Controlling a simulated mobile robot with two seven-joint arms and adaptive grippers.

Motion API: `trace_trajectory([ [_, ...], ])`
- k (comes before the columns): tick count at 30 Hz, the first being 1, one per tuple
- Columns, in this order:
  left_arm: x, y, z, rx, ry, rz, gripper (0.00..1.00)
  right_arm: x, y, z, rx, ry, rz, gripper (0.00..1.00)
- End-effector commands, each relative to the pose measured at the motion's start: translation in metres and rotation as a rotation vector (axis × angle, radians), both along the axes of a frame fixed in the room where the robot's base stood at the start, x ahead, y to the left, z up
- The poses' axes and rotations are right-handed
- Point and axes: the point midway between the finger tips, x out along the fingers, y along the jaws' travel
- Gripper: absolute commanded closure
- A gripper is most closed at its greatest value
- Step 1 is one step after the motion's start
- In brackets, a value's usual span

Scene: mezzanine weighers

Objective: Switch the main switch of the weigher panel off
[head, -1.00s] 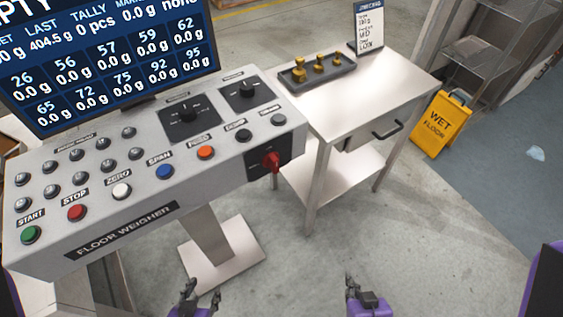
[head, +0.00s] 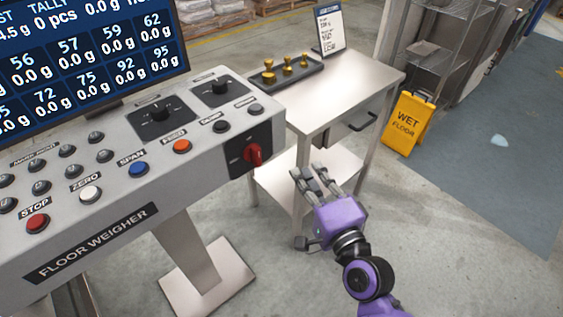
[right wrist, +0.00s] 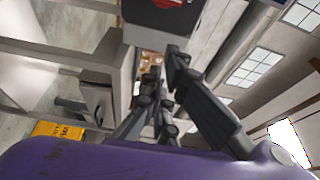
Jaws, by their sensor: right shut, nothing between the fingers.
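The weigher panel (head: 110,235) is a grey sloped console at the left of the head view. Its main switch (head: 253,154) is a red rotary handle on a black plate at the right end of the front face. The red handle also shows at the top of the right wrist view (right wrist: 178,3). My right gripper (head: 308,173) is to the right of and a little below the switch, apart from it, its fingers pointing up. It is shut and empty; in the right wrist view its fingers (right wrist: 160,80) lie below the black plate. My left gripper is out of view.
A steel table (head: 355,80) with a tray of brass weights (head: 285,72) and a sign card (head: 329,30) stands behind the panel's right end. A yellow wet-floor sign (head: 408,122) and a shelf rack (head: 440,50) are at the right. Open floor lies in front.

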Motion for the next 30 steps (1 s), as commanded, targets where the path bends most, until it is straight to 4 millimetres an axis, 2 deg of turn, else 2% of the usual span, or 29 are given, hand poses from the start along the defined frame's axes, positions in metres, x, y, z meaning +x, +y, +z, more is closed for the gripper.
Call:
trace_trajectory([
  [11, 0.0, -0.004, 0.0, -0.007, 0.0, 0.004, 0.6, 0.0, 0.0, -0.001, 0.022, 0.01, 0.0, 1.0],
  [16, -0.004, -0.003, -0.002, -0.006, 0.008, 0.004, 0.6, 0.01, 0.003, 0.0, 0.022, 0.008, 0.0, 1.0],
  [20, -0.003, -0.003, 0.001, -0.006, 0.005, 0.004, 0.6, 0.029, 0.009, 0.002, 0.022, 0.006, 0.001, 1.0],
  [30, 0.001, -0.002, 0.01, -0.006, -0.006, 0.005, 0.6, 0.098, 0.03, 0.001, 0.021, 0.007, 0.001, 1.0],
])
